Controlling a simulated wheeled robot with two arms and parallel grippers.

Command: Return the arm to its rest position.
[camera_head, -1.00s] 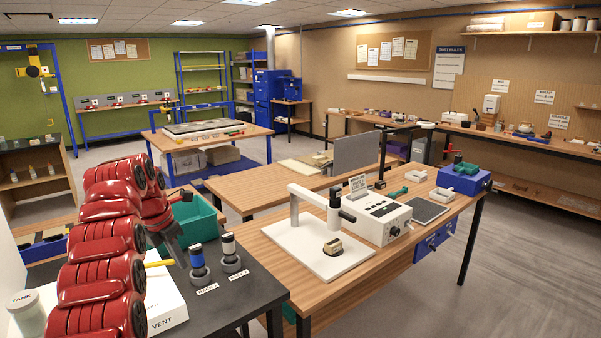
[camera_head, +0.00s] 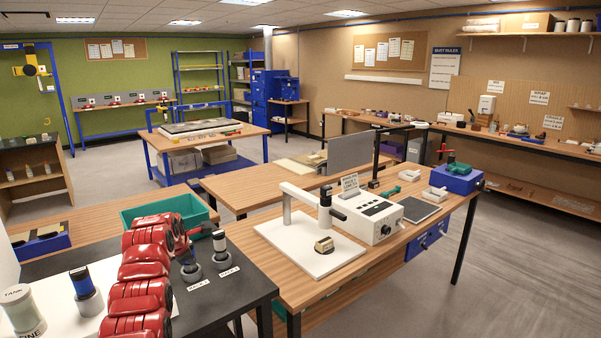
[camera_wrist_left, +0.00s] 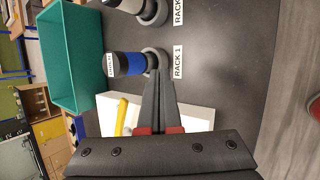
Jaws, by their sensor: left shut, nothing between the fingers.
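My left arm is red and comes in at the lower left of the head view, bent over the dark bench. A blue-banded bottle (camera_wrist_left: 127,65) in a grey ring holder stands just beyond the fingertips, beside the RACK 1 label (camera_wrist_left: 178,60). A second bottle (camera_head: 219,243) stands in the other holder, apart from the gripper. My right gripper is out of view.
A green bin (camera_head: 165,209) stands behind the arm. Another blue-banded bottle (camera_head: 82,283) and a pale jar (camera_head: 22,309) stand at the lower left. A yellow handle (camera_wrist_left: 121,115) is near the fingers. A white instrument (camera_head: 372,216) is on the wooden table; grey floor (camera_head: 520,260) is open at right.

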